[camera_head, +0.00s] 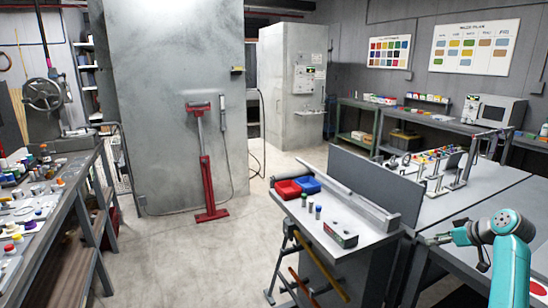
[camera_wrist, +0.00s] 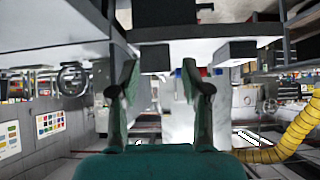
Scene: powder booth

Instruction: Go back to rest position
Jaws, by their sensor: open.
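My teal arm reaches in at the lower right of the head view, and my gripper (camera_head: 432,240) points left, close to the right edge of the small grey bench (camera_head: 345,249). In the wrist view my gripper (camera_wrist: 158,82) has its two dark fingers spread apart, with nothing between them. The wrist picture appears upside down. My gripper is apart from the items on the bench, as far as I can tell.
A long grey table (camera_head: 460,209) with a rack of parts lies beside my arm. Open concrete floor (camera_head: 190,255) lies left of the bench.

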